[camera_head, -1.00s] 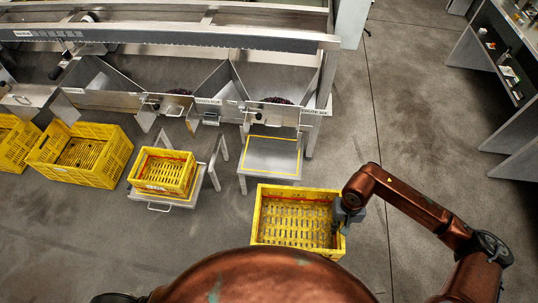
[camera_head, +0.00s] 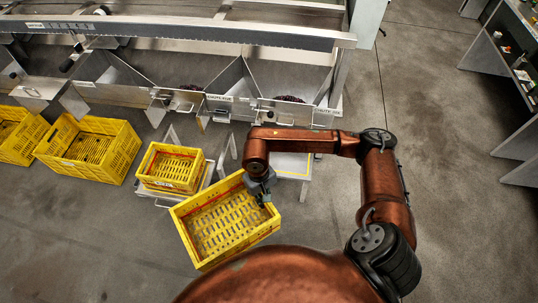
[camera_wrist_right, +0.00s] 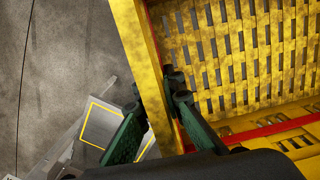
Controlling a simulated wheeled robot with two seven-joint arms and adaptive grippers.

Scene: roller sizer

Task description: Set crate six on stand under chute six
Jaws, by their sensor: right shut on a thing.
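My right gripper (camera_head: 264,194) is shut on the right wall of a large yellow crate (camera_head: 186,236), taken as crate six. The crate is empty, turned askew, and seems held clear of the floor. The wrist view shows the fingers (camera_wrist_right: 155,108) on either side of the crate wall (camera_wrist_right: 137,50). The stand with a yellow outline (camera_head: 291,164) is under chute six (camera_head: 327,112), right of and beyond the crate. My right forearm hides much of it; part also shows in the wrist view (camera_wrist_right: 101,124). My left gripper is out of view.
A smaller yellow crate (camera_head: 172,168) sits on the neighbouring stand under chute five (camera_head: 219,97), close to the held crate's left corner. More yellow crates (camera_head: 92,150) line the left. Shelving (camera_head: 510,75) stands far right. The floor (camera_head: 450,220) at right is clear.

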